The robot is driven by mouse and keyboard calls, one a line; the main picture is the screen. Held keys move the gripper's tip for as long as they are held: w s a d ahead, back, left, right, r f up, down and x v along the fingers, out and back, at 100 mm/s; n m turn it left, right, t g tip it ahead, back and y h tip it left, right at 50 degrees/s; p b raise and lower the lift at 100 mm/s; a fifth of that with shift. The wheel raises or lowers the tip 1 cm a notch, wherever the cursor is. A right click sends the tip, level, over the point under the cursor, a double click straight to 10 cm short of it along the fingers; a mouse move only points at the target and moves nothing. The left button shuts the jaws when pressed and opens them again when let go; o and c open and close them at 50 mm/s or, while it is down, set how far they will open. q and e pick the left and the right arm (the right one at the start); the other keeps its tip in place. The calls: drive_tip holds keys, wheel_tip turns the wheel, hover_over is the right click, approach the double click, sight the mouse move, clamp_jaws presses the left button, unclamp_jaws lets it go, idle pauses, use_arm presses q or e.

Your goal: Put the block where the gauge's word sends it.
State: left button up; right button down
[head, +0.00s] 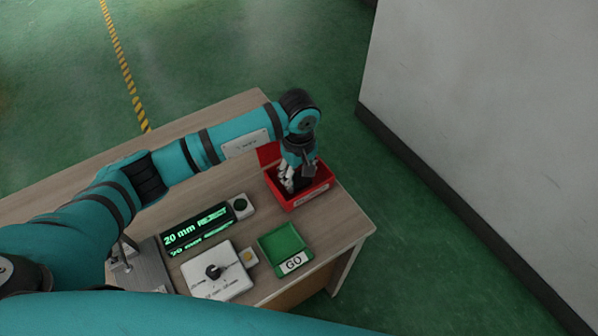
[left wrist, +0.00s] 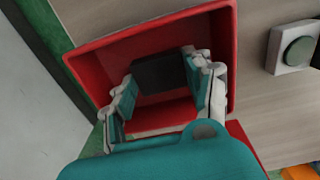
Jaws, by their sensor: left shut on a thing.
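The dark block (left wrist: 158,73) is between the fingers of my left gripper (left wrist: 163,88), which is shut on it. In the head view my left gripper (head: 291,180) reaches down into the red tray (head: 287,205) at the table's far right. In the left wrist view the red tray's rim (left wrist: 88,80) surrounds the fingers and block. Whether the block touches the tray floor I cannot tell. The green tray (head: 281,240), labelled GO, is empty. The gauge display (head: 197,229) reads 20 mm; its word is too blurred to read. My right gripper is not in view.
A white panel with a black dial knob (head: 213,271) stands in front of the display. A green round button (head: 240,206) sits beside the display, and a small yellow button (head: 248,257) is left of the green tray. The table's right edge is close to the trays.

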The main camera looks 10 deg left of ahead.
sight(299, 178)
use_arm(q)
drive_tip(key=shift+f, duration=0.15)
drive_tip(key=o, duration=0.9)
drive_tip(key=shift+r, duration=0.35)
drive_tip(key=shift+w+r, duration=0.15)
drive_tip(key=shift+r, duration=0.25)
wheel_tip(299, 178, up, 11)
drive_tip(key=shift+b, duration=1.2)
